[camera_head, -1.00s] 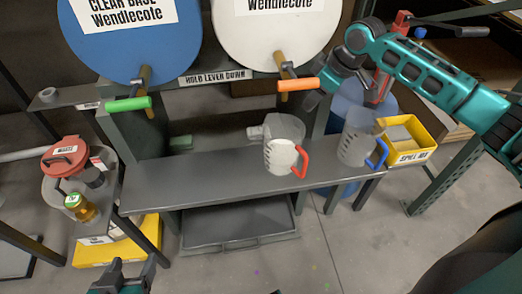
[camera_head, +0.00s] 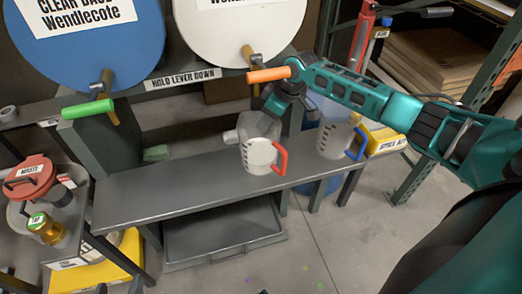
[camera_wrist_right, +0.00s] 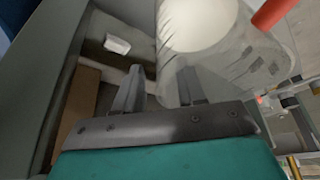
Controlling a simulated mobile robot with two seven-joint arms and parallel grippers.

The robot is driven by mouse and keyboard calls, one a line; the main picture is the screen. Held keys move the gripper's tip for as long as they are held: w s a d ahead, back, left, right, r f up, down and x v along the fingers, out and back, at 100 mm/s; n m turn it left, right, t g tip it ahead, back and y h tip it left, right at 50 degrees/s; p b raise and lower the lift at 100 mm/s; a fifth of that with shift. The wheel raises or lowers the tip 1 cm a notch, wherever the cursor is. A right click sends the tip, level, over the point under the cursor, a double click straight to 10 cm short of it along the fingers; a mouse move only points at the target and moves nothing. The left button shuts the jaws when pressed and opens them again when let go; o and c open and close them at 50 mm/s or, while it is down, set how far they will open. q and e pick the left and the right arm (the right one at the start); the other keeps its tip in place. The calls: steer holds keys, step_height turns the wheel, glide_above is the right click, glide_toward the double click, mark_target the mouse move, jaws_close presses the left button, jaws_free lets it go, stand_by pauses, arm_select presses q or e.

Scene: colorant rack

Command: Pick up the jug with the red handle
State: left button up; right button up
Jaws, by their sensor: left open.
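The jug with the red handle (camera_head: 260,152) is clear with white contents and stands upright on the grey bench. Its red handle (camera_head: 281,158) points right. My right gripper (camera_head: 268,112) is at the jug's upper rear side, its fingers mostly hidden there. In the right wrist view, the two fingers of my right gripper (camera_wrist_right: 160,74) are apart. The clear wall of the jug (camera_wrist_right: 235,60) shows between and behind them; I cannot tell whether they touch it. A bit of the red handle (camera_wrist_right: 272,12) shows at the top right. My left gripper is out of view.
A clear jug with a blue handle (camera_head: 334,138) stands right of the red-handled one. The grey bench (camera_head: 150,195) is bare on its left. An orange lever (camera_head: 268,75) and a green lever (camera_head: 88,109) hang above. A yellow bin (camera_head: 385,138) is at right.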

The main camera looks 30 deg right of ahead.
steer(key=shift+f, duration=0.15)
jaws_close()
steer(key=shift+w, duration=0.1)
stand_by(1.3)
